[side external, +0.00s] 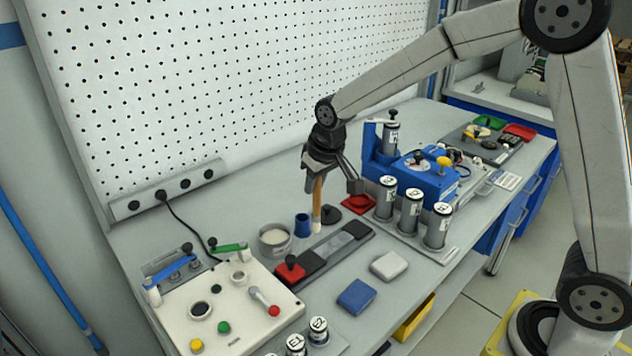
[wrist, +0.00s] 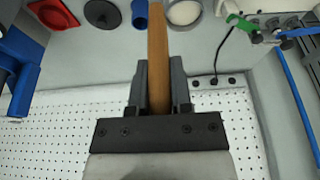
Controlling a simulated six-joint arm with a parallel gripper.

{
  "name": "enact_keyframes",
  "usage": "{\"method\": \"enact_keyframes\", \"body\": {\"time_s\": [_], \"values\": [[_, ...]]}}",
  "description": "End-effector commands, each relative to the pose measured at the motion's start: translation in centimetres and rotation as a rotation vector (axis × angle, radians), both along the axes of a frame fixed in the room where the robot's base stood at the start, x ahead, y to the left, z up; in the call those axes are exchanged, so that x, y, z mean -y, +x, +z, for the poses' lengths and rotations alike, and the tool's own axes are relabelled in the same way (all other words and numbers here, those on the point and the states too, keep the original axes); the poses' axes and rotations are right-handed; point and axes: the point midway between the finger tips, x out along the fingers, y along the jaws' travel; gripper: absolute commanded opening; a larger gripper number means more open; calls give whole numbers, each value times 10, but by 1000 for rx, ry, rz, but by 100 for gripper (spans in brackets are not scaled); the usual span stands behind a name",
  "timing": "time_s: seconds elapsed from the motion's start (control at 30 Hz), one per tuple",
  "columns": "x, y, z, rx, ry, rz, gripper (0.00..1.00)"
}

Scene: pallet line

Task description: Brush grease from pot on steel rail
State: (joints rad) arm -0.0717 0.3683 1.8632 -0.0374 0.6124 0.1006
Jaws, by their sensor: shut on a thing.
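My gripper (side external: 320,174) is shut on the wooden handle of a brush (side external: 318,204), which hangs nearly upright with its pale tip down. The handle also shows between the fingers in the wrist view (wrist: 157,50); the tip is out of that frame. The steel rail (side external: 342,246) is a grey strip on a dark base on the bench. The brush tip is at the rail's back edge in the side view; I cannot tell whether it touches. The grey pot (side external: 275,249) with pale grease stands left of the brush, and shows at the top of the wrist view (wrist: 184,13).
A blue cup (side external: 302,225) stands between pot and brush. A black disc (side external: 331,216) and red tray (side external: 359,204) lie behind the rail. Labelled cylinders (side external: 411,212) stand right. Blue (side external: 356,297) and grey pads (side external: 389,265) lie in front.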

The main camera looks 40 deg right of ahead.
Motion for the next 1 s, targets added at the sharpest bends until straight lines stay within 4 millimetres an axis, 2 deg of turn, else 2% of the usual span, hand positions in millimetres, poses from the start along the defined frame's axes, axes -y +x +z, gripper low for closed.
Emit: {"method": "enact_keyframes", "body": {"time_s": [0.27, 0.9, 1.0], "values": [[0, -1, -17, -3, 0, 0, 0], [0, -1, -78, -4, 0, 1, 0], [10, 0, -80, 0, 0, -4, 0]]}}
